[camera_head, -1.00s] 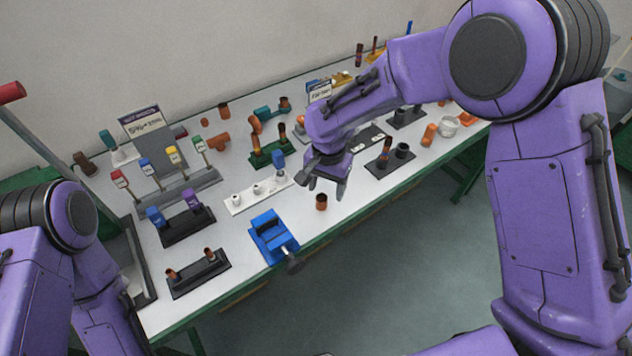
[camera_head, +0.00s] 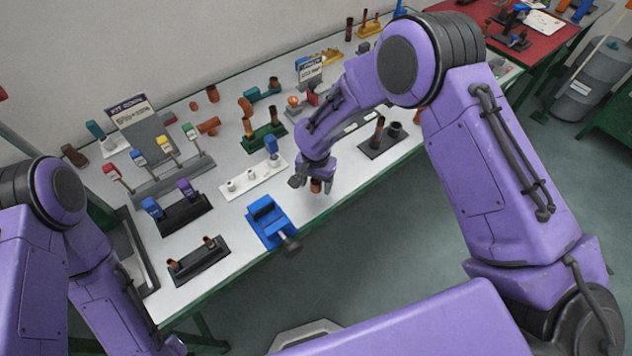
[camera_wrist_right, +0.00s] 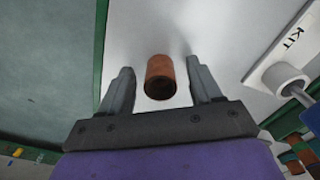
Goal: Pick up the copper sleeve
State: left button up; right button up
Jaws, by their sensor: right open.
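The copper sleeve (camera_head: 316,186) stands on the white table near its front edge, to the right of the blue vise. In the wrist view the right gripper (camera_wrist_right: 160,88) has a finger on each side of the sleeve, with a visible gap on both sides. My left arm shows at the left; its gripper is out of view.
The blue vise (camera_head: 266,222) stands close to the left of the sleeve. A white holder with pegs (camera_head: 253,178) lies behind it, and also shows at the right in the wrist view (camera_wrist_right: 275,77). A black block with two copper pieces (camera_head: 198,262) is at the front left.

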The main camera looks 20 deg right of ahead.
jog(key=c, duration=0.9)
jog(key=shift+r, duration=0.1)
